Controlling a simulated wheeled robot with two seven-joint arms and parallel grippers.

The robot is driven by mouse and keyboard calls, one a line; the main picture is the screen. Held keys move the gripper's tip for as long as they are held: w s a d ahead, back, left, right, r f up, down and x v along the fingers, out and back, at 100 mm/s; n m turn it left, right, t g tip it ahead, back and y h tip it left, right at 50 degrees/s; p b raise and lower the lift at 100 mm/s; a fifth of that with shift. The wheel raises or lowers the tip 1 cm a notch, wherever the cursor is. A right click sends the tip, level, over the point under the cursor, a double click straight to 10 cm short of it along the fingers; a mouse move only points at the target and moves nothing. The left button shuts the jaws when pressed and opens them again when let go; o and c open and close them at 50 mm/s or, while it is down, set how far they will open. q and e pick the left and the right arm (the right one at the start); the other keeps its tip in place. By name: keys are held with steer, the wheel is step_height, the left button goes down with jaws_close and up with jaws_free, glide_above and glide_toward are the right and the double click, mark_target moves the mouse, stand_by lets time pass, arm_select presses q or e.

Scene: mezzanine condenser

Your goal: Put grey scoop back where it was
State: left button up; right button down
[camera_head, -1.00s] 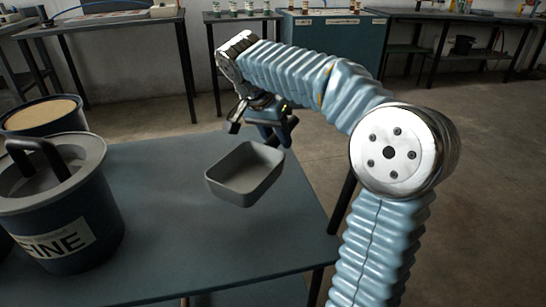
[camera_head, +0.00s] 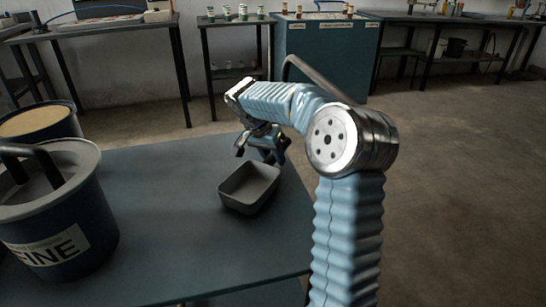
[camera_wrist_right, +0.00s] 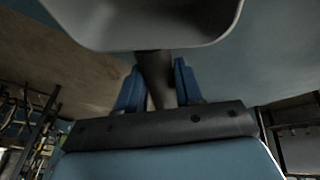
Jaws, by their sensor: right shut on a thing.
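The grey scoop (camera_head: 243,203) is an open box-shaped pan over the right part of the blue-grey table, upright with its opening up. It looks close to the tabletop, but I cannot tell if it touches. My right gripper (camera_head: 264,147) is at its far side, and the arm hides part of the grip. In the right wrist view, the blue fingers of my right gripper (camera_wrist_right: 158,88) are shut on the scoop's dark handle (camera_wrist_right: 154,68), and the pan (camera_wrist_right: 150,25) fills the top. My left gripper is not in view.
The table (camera_head: 170,190) is clear between the scoop and a dark blue bin (camera_head: 55,225) with a grey handled lid at left. Behind it stands a tub (camera_head: 40,122) of tan material. A dark curved bar (camera_head: 320,76) shows behind my arm. Benches stand along the back wall.

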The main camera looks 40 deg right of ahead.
steer(key=shift+f, duration=0.1)
steer(key=shift+f, duration=0.2)
steer(key=c, duration=0.7)
jaws_free()
steer(key=shift+r, duration=0.1)
steer(key=shift+c, duration=0.2)
steer(key=shift+r, duration=0.2)
steer(key=p+v, duration=0.1)
steer(key=v, duration=1)
steer(key=shift+r, duration=0.4)
steer(key=shift+w+a, duration=0.1)
steer(key=shift+a, duration=0.05)
